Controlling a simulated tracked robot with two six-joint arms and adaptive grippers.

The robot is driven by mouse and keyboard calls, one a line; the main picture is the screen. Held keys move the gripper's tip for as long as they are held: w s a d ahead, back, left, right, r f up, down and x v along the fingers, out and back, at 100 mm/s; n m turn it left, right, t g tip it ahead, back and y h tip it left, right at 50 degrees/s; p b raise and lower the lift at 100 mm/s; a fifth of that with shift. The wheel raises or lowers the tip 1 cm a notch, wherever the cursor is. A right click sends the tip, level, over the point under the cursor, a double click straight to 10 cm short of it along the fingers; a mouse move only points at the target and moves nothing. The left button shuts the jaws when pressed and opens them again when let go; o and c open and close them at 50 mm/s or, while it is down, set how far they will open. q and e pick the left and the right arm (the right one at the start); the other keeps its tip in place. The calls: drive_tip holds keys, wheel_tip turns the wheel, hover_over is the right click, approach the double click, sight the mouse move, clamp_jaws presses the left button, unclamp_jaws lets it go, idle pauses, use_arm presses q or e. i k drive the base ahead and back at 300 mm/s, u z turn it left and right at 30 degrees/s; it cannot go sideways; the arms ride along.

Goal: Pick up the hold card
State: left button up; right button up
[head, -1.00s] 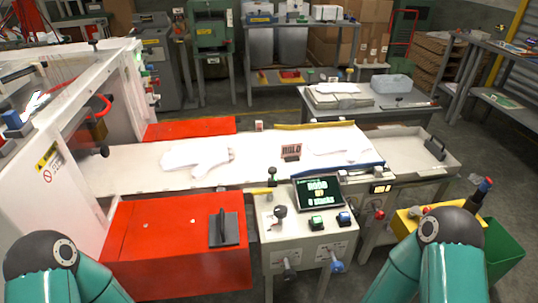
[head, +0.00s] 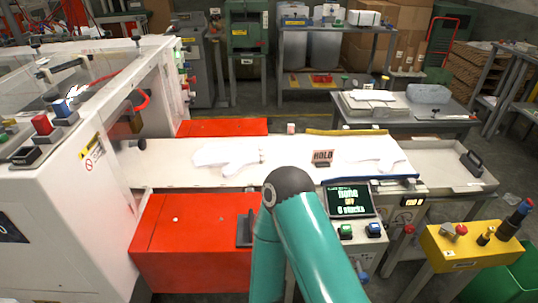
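A teal arm of mine with a dark elbow rises in front of the belt, below and left of the card. Neither gripper shows in the head view, so their state is hidden.
A control box with a lit screen (head: 349,200) stands in front of the belt, partly hidden by my arm. Red covers (head: 190,240) and a white machine (head: 70,190) are at left. A yellow button box (head: 470,245) stands at right. A grey table (head: 400,108) is behind.

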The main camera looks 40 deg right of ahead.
sight(322, 157)
drive_tip(key=z, duration=0.7)
drive_tip(key=i, duration=0.1)
drive_tip(key=u, duration=1.3)
drive_tip(key=k, duration=1.65)
drive_tip(key=z, duration=1.3)
drive_tip(key=i, duration=0.5)
drive_tip(key=u, duration=0.45)
